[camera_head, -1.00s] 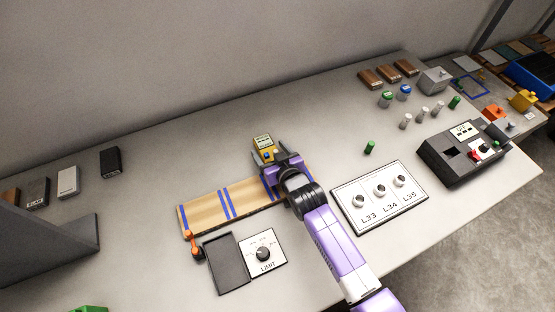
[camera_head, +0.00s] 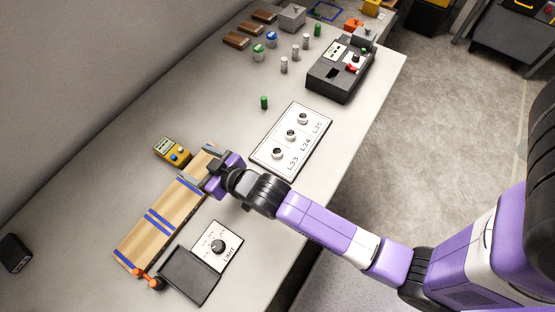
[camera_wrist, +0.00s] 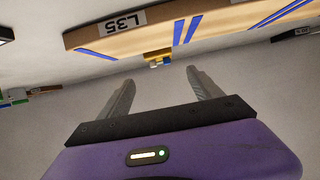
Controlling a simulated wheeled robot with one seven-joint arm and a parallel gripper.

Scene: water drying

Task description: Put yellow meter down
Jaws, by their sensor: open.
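The yellow meter (camera_head: 172,151) rests on the table behind the wooden board with blue stripes (camera_head: 150,229), with its pale display and knobs facing up. My gripper (camera_head: 196,166) is over the board's far end, its fingers pointing toward the meter. The fingers are open with nothing between them, and the meter lies just beyond them, apart. In the wrist view the meter (camera_wrist: 157,58) is small, ahead of the two spread fingertips (camera_wrist: 160,76) and partly hidden by the board's edge.
A white L33–L35 panel (camera_head: 291,140) lies right of my gripper. The LIMIT dial plate (camera_head: 218,246) and a dark tray (camera_head: 190,276) lie in front of the board. A green cylinder (camera_head: 264,102) stands beyond the panel. The table behind the meter is clear.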

